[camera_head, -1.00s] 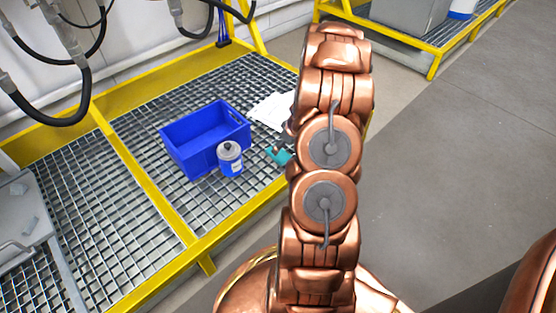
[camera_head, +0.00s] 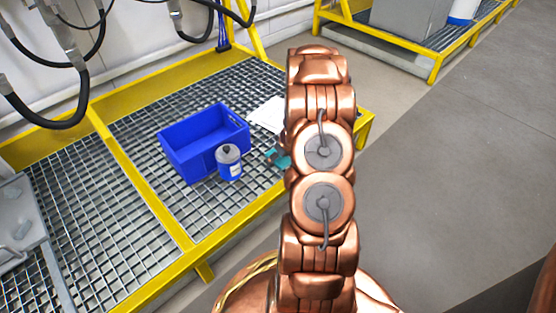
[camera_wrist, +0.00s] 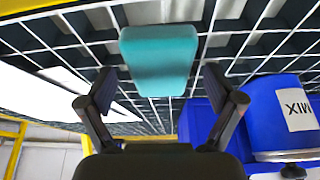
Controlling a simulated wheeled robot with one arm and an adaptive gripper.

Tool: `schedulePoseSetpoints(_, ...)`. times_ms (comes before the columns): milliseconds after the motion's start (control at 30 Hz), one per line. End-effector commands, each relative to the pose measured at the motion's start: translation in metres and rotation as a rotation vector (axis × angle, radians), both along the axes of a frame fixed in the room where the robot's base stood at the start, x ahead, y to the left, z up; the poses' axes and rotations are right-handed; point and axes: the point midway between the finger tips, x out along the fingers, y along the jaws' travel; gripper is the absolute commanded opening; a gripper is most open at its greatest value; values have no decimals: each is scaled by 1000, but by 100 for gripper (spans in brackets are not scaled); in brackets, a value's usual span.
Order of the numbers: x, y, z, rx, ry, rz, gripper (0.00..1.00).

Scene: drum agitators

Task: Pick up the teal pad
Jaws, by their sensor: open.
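The teal pad (camera_wrist: 159,58) is at the upper middle of the wrist view, on the metal grating. It lies ahead of my gripper (camera_wrist: 160,88), between the lines of its two fingers. In the head view the teal pad (camera_head: 277,158) shows only in part, right of the bottle. My arm hides the rest of it and also my gripper.
A blue crate (camera_head: 190,158) stands on the grating (camera_head: 130,183). A blue and grey bottle (camera_head: 229,168) stands by its front corner, close to my right finger in the wrist view (camera_wrist: 290,110). White sheets (camera_head: 268,112) lie behind the pad. Yellow rails (camera_head: 215,247) edge the platform.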

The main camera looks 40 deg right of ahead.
Motion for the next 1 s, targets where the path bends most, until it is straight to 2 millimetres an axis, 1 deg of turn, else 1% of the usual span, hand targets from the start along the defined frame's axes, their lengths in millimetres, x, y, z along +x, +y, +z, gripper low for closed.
schedulePoseSetpoints(33,0,0,0,0,0,0,90)
schedulePoseSetpoints(67,0,0,0,0,0,0,86)
schedulePoseSetpoints(500,0,0,0,0,0,0,41)
schedulePoseSetpoints(767,0,0,2,0,0,1,41)
schedulePoseSetpoints(867,0,0,9,-1,0,1,41)
schedulePoseSetpoints(967,0,0,23,-1,-1,1,41)
schedulePoseSetpoints(1000,1,0,30,-2,-2,1,41)
